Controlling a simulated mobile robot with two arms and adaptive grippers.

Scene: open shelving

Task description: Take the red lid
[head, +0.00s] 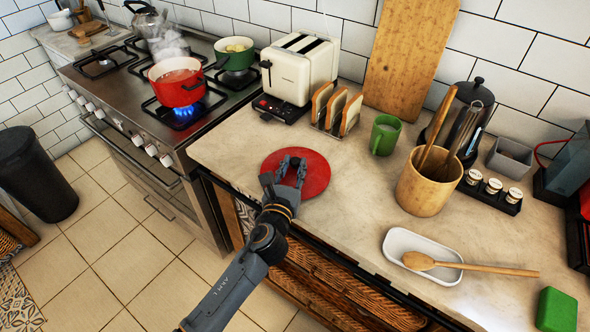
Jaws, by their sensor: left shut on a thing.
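The red lid (315,179) is a round red disc at the front left part of the counter, beside the stove. I cannot tell whether the lid rests on the counter or is slightly raised. A red pot (178,88) without a lid steams on a lit burner of the stove. My right gripper is not in view.
A toaster (298,68), a toast rack (337,110) and a green mug (385,135) stand behind the lid. A utensil crock (424,186) and a white spoon rest (420,250) are to the right. The counter (350,205) just right of the lid is clear.

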